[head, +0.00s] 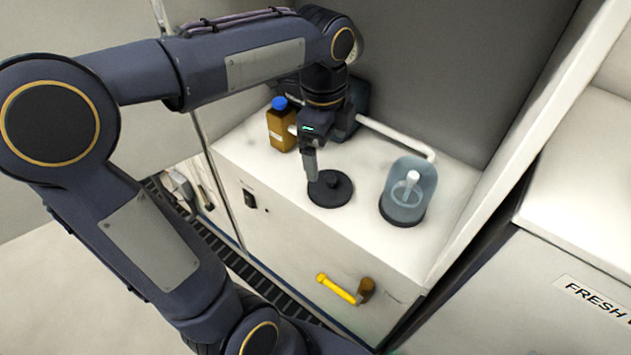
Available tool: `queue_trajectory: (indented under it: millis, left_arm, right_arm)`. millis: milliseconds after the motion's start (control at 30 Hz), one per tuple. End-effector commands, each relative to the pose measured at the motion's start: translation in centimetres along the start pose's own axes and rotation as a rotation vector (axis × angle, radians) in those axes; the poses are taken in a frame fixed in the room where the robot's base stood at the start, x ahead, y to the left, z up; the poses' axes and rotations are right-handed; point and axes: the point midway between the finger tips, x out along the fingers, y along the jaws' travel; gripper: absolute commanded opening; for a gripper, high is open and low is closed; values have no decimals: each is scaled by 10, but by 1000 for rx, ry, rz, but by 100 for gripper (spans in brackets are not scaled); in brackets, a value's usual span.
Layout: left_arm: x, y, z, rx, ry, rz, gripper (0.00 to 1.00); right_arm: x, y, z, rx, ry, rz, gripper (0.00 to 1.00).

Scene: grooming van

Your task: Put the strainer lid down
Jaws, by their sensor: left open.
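The strainer lid, seen as a dark round disc with a raised centre knob (339,193), lies flat on the white counter top (285,205). My left gripper (312,175) points down at the lid's left side, its fingertips close to the knob. It is open; I cannot tell whether a finger touches the lid. My right gripper is not in view.
A clear domed container with a dark base (408,190) stands right of the lid. A brown bottle with a blue cap (281,125) stands behind to the left. A white pipe (395,137) runs along the back. A yellow handle (337,289) sticks out of the cabinet front.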

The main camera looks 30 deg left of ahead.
Motion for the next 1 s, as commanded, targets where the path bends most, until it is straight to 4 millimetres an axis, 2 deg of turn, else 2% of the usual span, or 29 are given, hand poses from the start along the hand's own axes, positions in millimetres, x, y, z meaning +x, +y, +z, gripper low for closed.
queue_trajectory:
  millis: [33, 200, 300, 433, 600, 833, 933, 1000]
  left_arm:
    - [-2, 20, 3, -135, 32, -35, 100]
    - [12, 87, 0, -748, 234, -113, 100]
    - [26, 118, -6, -1085, 374, -113, 100]
    - [43, 143, -15, -1398, 520, -79, 100]
    - [51, 153, -20, -1555, 597, -47, 100]
    - [52, 153, -20, -1560, 596, -45, 100]
    - [46, 152, -21, -1559, 596, -45, 100]
    - [35, 152, -21, -1558, 595, -45, 100]
  right_arm:
    - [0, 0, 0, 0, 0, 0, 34]
    - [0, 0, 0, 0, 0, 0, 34]
    - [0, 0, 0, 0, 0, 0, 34]
    - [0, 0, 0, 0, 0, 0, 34]
    - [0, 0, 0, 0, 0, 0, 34]
    - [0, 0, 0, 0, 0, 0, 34]
    - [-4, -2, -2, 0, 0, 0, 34]
    - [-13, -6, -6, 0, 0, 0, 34]
